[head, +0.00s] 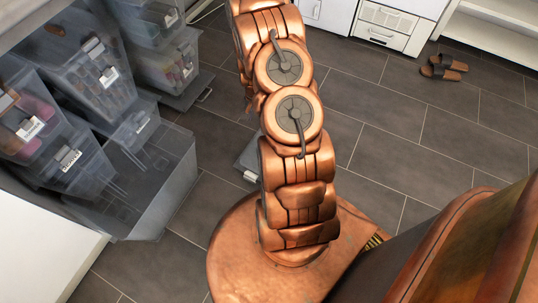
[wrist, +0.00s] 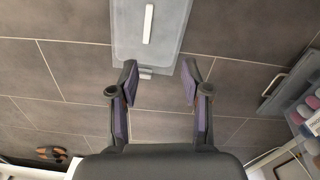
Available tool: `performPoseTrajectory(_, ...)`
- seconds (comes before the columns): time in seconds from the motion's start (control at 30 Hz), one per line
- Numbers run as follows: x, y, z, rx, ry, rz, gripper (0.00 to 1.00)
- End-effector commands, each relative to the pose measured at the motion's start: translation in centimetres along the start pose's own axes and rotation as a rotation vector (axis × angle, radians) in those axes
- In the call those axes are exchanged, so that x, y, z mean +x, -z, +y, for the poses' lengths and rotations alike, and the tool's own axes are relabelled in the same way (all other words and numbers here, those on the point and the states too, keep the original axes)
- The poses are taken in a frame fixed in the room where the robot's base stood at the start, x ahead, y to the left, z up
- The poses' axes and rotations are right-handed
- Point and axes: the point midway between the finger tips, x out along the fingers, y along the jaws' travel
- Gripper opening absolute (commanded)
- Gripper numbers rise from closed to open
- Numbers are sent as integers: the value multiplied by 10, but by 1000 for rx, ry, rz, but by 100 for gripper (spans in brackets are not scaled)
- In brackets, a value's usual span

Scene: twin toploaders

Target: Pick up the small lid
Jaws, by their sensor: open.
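A flat grey translucent lid (wrist: 172,42) with a white bar on top lies on the floor in the wrist view. A small tab (wrist: 146,72) sticks out from its near edge. My gripper (wrist: 160,72) is open and empty, with its fingertips spread around that edge in the picture; the height gap is hard to tell. In the head view a grey lid (head: 243,164) with a white clip shows beside my arm, mostly hidden behind it. My gripper does not show there.
Stacked clear bins (head: 95,80) and a large open bin (head: 165,190) stand at left in the head view. Another grey lid (head: 193,98) lies by them. Brown sandals (head: 443,67) lie near white cabinets (head: 385,28). The tiled floor at right is mostly clear.

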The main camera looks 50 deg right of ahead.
Motion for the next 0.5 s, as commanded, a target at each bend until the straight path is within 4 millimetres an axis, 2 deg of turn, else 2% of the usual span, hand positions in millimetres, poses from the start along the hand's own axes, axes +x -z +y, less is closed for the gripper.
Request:
performPoseTrajectory(0.03, 35, 3, 7, 28, -1, -5, 48)
performPoseTrajectory(0.2, 108, 15, 23, 114, 8, 3, 48)
performPoseTrajectory(0.3, 140, 18, 31, 155, 13, 5, 48)
performPoseTrajectory(0.4, 162, 20, 36, 183, 17, 9, 48)
performPoseTrajectory(0.5, 175, 21, 40, 200, 20, 11, 48)
